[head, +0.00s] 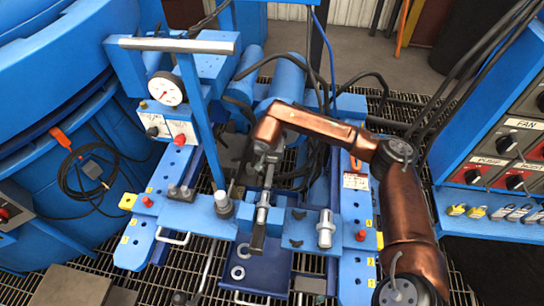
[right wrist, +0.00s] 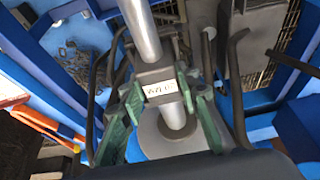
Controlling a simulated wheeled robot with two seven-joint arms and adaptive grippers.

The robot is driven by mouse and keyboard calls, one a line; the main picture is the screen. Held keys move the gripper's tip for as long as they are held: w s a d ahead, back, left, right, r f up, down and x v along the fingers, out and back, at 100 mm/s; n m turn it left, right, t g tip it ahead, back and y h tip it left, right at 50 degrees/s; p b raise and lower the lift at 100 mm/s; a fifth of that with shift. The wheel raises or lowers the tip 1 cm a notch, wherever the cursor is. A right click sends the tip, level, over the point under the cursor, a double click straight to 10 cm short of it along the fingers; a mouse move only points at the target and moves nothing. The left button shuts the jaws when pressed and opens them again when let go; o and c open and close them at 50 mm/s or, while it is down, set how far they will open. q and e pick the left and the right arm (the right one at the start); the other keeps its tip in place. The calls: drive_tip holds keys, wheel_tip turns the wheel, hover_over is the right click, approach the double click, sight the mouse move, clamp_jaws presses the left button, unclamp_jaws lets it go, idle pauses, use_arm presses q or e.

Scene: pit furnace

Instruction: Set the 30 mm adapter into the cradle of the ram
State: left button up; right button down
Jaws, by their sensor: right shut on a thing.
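My right gripper (head: 266,165) comes down over the middle of the blue press frame (head: 195,215). In the right wrist view its green fingers (right wrist: 158,112) are shut on a dark block with a white label (right wrist: 158,88). I take this to be the adapter; the label is too blurred to read fully. A bright silver shaft (right wrist: 140,25) shows above the block and a shorter silver part (right wrist: 172,115) below it. In the head view a silver and dark upright piece (head: 258,235) shows below the gripper. I cannot tell the ram's cradle apart clearly. My left gripper is out of view.
A dial gauge (head: 166,88) and a silver bar (head: 175,45) stand on the left. An upright silver pin (head: 325,228) is on the crossbeam to the right. Metal rings (head: 238,272) lie on a lower blue plate. A switch panel (head: 510,145) stands at the right.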

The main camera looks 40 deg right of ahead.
drive_tip(key=shift+f, duration=0.15)
drive_tip(key=c, duration=1.7)
unclamp_jaws()
drive_tip(key=o, duration=0.3)
drive_tip(key=shift+f, duration=0.15)
drive_tip(key=v, duration=1.2)
